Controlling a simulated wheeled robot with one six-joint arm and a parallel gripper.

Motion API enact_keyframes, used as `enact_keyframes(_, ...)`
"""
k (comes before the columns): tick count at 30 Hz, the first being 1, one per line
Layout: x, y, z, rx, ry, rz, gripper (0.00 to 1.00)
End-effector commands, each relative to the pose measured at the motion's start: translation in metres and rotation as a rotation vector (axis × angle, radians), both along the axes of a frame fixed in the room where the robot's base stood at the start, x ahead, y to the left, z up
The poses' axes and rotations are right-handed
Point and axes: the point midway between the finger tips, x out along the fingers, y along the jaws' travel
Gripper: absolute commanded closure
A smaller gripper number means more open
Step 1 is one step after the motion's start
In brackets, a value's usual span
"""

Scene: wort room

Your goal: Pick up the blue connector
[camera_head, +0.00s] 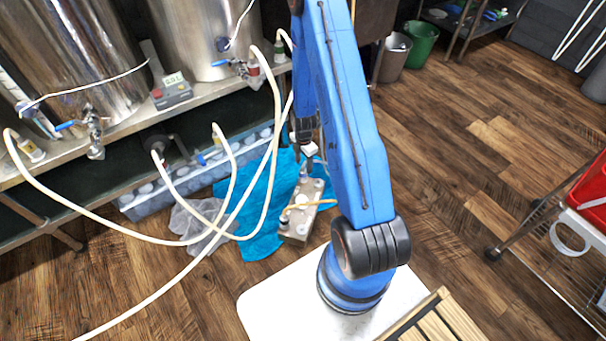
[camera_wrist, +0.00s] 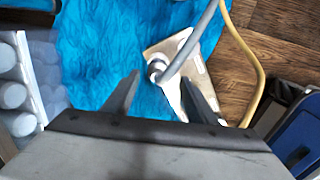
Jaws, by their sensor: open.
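My gripper (camera_wrist: 160,76) is open in the wrist view, its two dark fingers apart with nothing held between them. In the head view my gripper (camera_head: 309,160) points down above the far end of a metal plate block (camera_head: 300,226). A grey hose (camera_wrist: 190,42) and its round metal fitting (camera_wrist: 156,68) on the block lie between and beyond the fingertips. A small blue piece (camera_head: 201,159) shows near the hoses under the shelf; I cannot tell whether it is the blue connector. No blue connector is clear in the wrist view.
A blue cloth (camera_head: 262,238) lies under the block. Pale hoses (camera_head: 262,190) loop down from steel kettles (camera_head: 75,60) on the shelf. A crate (camera_head: 150,205) of white-topped items stands left. A yellow hose (camera_wrist: 252,62) runs right. Open wooden floor (camera_head: 460,170) lies to the right.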

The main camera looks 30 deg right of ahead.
Motion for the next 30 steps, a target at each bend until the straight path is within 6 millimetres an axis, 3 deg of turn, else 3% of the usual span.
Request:
enact_keyframes(4, 0.0, 0.0, -0.018, 0.0, 0.001, 0.0, 0.48)
enact_keyframes(14, 0.001, 0.0, -0.032, 0.0, -0.001, 0.0, 0.48)
enact_keyframes(24, 0.004, 0.0, -0.069, 0.0, 0.001, 0.0, 0.48)
enact_keyframes(30, 0.004, 0.001, -0.079, 0.0, -0.001, 0.0, 0.48)
